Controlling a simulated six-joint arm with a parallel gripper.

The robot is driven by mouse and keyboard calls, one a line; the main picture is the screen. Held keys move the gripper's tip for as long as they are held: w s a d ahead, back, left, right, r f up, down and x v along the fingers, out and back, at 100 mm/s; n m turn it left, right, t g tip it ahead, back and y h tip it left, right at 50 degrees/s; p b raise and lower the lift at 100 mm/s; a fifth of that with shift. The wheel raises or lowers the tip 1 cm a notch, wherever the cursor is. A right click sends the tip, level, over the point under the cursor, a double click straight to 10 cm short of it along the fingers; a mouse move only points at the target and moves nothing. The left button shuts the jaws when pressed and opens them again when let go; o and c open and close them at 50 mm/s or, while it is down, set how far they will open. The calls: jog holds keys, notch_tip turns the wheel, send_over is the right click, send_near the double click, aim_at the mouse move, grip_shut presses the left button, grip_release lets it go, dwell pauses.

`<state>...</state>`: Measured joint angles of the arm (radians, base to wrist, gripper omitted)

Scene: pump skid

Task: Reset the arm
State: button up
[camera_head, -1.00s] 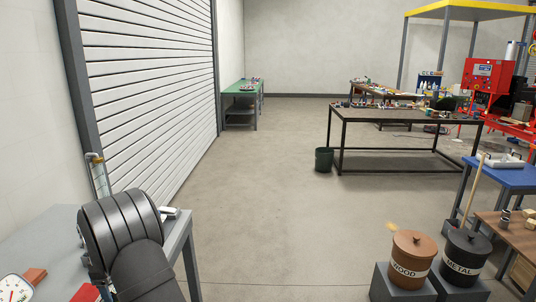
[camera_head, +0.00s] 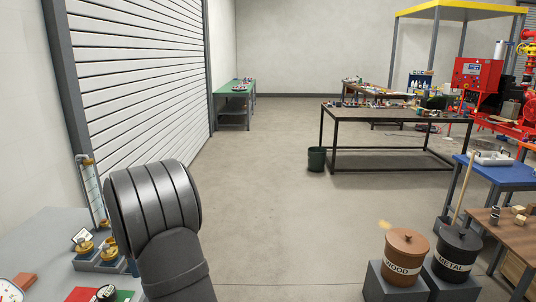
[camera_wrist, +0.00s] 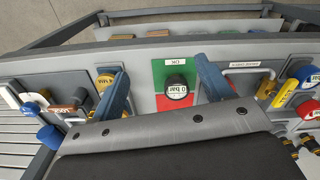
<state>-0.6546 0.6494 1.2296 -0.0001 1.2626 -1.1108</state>
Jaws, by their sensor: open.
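My gripper (camera_wrist: 161,66) shows in the wrist view as two blue fingers spread apart with nothing between their tips. Below it lies a panel with a round gauge (camera_wrist: 176,84) on a red and green plate. I cannot tell the height of the fingers above it. In the head view my dark arm link fills the lower left, over the grey table (camera_head: 40,240), and the gripper itself is hidden there.
Brass fittings (camera_head: 85,246) stand on the grey table. Wood (camera_head: 405,250) and metal (camera_head: 458,256) bins stand at the lower right. The middle floor is clear.

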jog(key=s+a, duration=1.6)
jog(key=s, duration=0.2)
jog(key=s+a+f, duration=0.4)
jog(key=a, duration=0.1)
jog(key=s+a+f, duration=0.2)
jog(key=a, duration=0.1)
jog(key=shift+s, duration=0.25)
jog(key=w+d+r, duration=0.3)
jog(key=w+d, duration=0.4)
jog(key=w+d+r, duration=0.3)
jog(key=w+d, duration=0.3)
jog(key=w, duration=0.1)
jog(key=shift+w+d, duration=0.25)
jog(key=shift+d, duration=0.15)
jog(key=shift+s, duration=0.15)
